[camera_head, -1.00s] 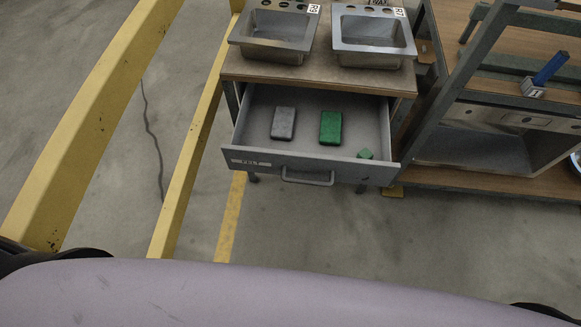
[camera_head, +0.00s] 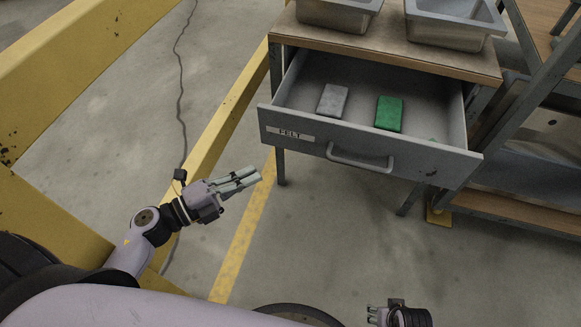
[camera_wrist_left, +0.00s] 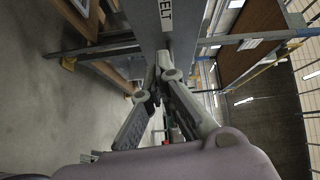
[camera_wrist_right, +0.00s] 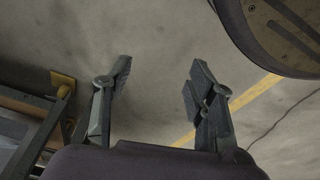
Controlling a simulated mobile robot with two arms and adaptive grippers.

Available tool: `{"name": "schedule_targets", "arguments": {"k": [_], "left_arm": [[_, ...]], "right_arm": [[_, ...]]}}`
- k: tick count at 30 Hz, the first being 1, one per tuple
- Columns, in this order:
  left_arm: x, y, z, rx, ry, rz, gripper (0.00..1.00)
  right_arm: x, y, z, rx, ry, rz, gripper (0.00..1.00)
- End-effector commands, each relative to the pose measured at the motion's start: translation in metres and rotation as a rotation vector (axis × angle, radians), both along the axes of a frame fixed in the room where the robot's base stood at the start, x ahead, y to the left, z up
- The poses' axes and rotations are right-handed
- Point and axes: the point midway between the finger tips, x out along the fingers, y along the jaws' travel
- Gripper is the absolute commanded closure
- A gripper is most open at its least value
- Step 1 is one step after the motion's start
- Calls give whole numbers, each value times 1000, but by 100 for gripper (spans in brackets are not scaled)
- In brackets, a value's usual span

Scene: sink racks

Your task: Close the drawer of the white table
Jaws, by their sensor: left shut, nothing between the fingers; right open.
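The table (camera_head: 390,52) has a brown top on grey legs, and its grey drawer (camera_head: 385,155) is pulled open. The drawer front carries a label reading FELT and a bar handle (camera_head: 358,161). A grey block (camera_head: 332,101) and a green block (camera_head: 389,113) lie inside. My left gripper (camera_head: 258,174) is shut and empty, in front of and below the drawer's left end, apart from it. In the left wrist view the labelled drawer front (camera_wrist_left: 172,25) shows beyond the fingers. My right gripper (camera_head: 371,313) is low at the bottom edge; its fingers are apart and empty in the right wrist view (camera_wrist_right: 160,75).
Two metal sinks (camera_head: 458,22) stand on the table top. A yellow rail (camera_head: 225,112) runs along the left, close to my left arm. A shelf rack (camera_head: 525,211) stands at the right. The floor in front of the drawer is clear.

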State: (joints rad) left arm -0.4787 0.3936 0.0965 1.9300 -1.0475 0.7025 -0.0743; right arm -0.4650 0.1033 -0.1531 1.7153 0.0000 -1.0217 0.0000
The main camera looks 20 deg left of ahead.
Motion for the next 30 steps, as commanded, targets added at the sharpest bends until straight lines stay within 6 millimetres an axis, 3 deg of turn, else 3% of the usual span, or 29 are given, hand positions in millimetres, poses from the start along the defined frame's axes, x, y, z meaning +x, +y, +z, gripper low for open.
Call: {"name": "schedule_targets", "arguments": {"k": [4, 8, 22, 30], "left_arm": [[-9, -12, 8, 63, -64, -69, 100], [-3, -20, 12, 69, -74, -76, 100], [62, -89, 13, 64, -72, -73, 100], [93, -87, 11, 64, -69, -72, 100]], "right_arm": [[4, 0, 2, 1, -7, -1, 49], [4, 0, 4, 0, -6, -1, 49], [0, 0, -7, 0, -1, 0, 49], [8, 2, 5, 2, -14, -1, 49]]}}
